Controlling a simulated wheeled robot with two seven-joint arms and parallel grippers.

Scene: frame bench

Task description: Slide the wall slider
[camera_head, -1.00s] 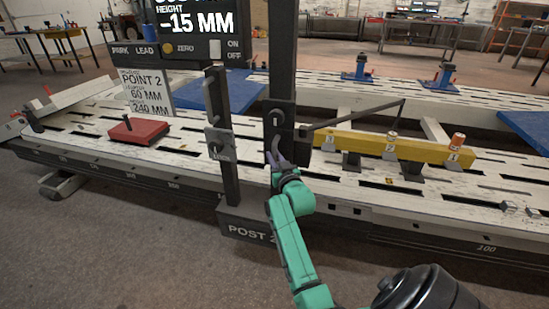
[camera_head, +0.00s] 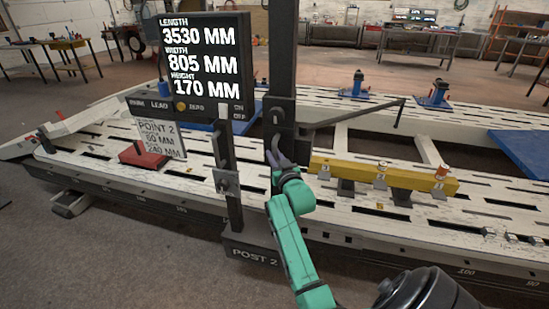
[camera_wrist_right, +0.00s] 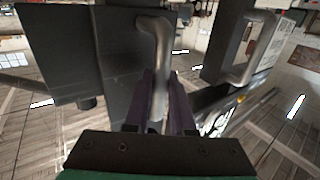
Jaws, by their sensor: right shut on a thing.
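The slider (camera_head: 279,114) is a dark block on the tall dark upright post (camera_head: 283,50), with a thin pointer arm (camera_head: 355,116) reaching right above the yellow bar. A curved grey handle (camera_wrist_right: 157,45) hangs at the slider's front. My right gripper (camera_head: 277,162), on the green arm, is shut on this handle; in the right wrist view its dark fingers (camera_wrist_right: 163,105) stand on both sides of the handle's lower part. The display (camera_head: 200,55) reads length 3530 mm, width 805 mm, height 170 mm. My left gripper is not in view.
A thinner post with a clamp plate (camera_head: 226,181) stands just left of the gripper; its bracket handle (camera_wrist_right: 255,50) shows in the right wrist view. The yellow bar (camera_head: 340,169) lies right, on the slotted white bench (camera_head: 330,210). A red block (camera_head: 142,157) sits left.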

